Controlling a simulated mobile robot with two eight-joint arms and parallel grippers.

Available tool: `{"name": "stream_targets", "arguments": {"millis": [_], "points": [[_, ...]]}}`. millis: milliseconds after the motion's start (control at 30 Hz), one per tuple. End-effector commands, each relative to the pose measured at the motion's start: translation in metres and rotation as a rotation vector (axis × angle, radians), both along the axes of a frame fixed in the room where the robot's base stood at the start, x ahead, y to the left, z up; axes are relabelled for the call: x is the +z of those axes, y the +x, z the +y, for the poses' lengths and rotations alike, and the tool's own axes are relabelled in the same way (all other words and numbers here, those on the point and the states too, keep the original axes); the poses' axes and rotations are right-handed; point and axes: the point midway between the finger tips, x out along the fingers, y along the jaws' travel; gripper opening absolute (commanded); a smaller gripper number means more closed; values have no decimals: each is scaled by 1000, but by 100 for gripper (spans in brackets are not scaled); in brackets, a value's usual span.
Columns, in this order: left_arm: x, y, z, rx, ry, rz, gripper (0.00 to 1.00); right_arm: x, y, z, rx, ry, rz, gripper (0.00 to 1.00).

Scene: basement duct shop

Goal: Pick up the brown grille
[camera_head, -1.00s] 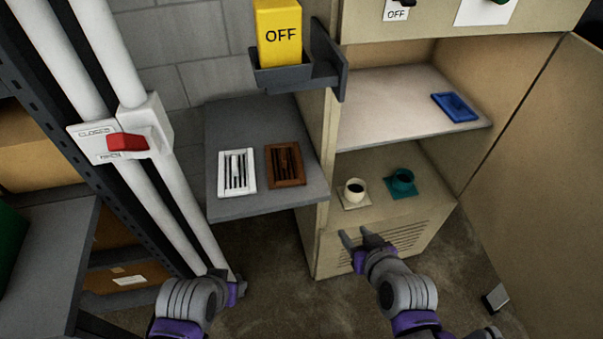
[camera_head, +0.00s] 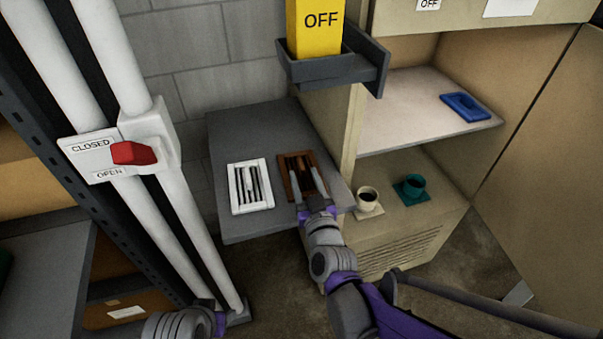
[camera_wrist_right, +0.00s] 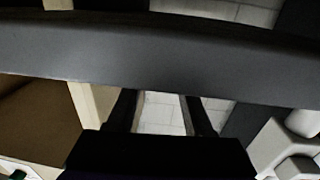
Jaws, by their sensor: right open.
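The brown grille (camera_head: 301,169) lies on the grey shelf (camera_head: 232,128), to the right of the white grille (camera_head: 251,187). My right gripper (camera_head: 310,191) is open, with its fingers at the near end of the brown grille and partly covering it. I cannot tell whether they touch it. In the right wrist view the open fingers (camera_wrist_right: 159,98) have nothing visible between them but pale wall behind. The brown grille is not seen there. My left gripper (camera_head: 218,318) is at the bottom edge, partly cut off, and its jaws are unclear.
A yellow OFF block (camera_head: 314,28) in a dark holder (camera_head: 340,68) overhangs the shelf's right side. White pipes with a red-handled valve (camera_head: 133,153) stand left.

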Motion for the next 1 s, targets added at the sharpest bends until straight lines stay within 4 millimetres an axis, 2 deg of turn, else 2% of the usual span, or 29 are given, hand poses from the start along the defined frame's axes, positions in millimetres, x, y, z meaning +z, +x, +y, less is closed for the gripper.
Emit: {"name": "stream_targets", "arguments": {"millis": [100, 233, 533, 800, 833, 1000], "points": [[-1, 0, 0, 0, 0, 0, 50, -1, 21, 1, -1, -1, 1, 51], [-1, 0, 0, 0, 0, 0, 50, -1, 35, 6, 0, 0, 0, 51], [-1, 0, 0, 0, 0, 0, 50, -1, 40, 6, 0, 0, 0, 51], [-1, 0, 0, 0, 0, 0, 50, -1, 39, 7, 0, 0, 0, 3], [-1, 0, 0, 0, 0, 0, 50, -1, 39, 7, 0, 0, 0, 0], [-1, 0, 0, 0, 0, 0, 50, -1, 39, 6, 0, 0, 0, 0]]}}
